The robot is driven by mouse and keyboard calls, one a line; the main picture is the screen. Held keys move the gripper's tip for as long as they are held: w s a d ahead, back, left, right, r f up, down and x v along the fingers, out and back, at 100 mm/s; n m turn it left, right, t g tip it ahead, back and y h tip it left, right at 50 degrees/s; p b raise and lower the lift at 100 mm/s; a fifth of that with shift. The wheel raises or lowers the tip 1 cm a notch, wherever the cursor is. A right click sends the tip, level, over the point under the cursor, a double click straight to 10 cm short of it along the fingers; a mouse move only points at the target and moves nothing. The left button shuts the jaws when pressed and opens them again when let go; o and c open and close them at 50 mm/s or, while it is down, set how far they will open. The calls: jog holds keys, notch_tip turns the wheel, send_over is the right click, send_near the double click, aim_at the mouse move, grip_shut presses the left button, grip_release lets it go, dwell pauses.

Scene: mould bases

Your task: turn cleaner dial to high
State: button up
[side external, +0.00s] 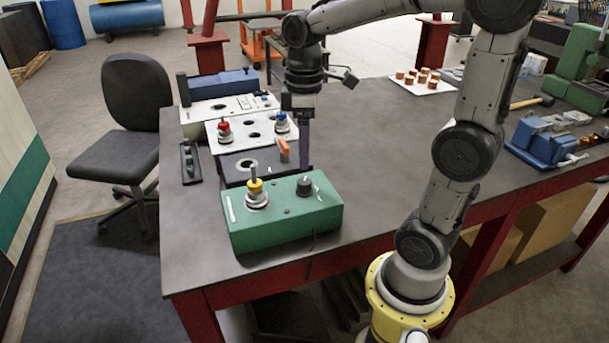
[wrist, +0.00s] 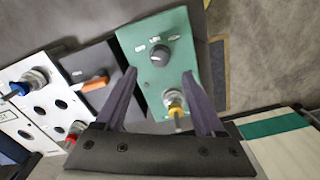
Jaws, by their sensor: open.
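A green control box (side external: 286,222) sits near the table's front edge. It carries a black dial (side external: 304,186) on its right and a yellow-capped lever (side external: 255,187) on its left. I cannot tell which control is labelled cleaner. My gripper (side external: 304,145) points down above the panels behind the green box, near an orange handle (side external: 284,148). In the wrist view, my gripper (wrist: 160,73) is open and empty, its two fingers wide apart.
A dark panel (wrist: 80,68) with the orange handle lies beside the green box. A white panel (side external: 252,131) with red and blue knobs stands behind it. A small black switch strip (side external: 190,162) lies to the left.

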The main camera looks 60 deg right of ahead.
aim_at(304, 181)
notch_tip(304, 181, down, 7)
jog(key=shift+f, duration=0.2)
jog(key=shift+c, duration=0.2)
grip_shut()
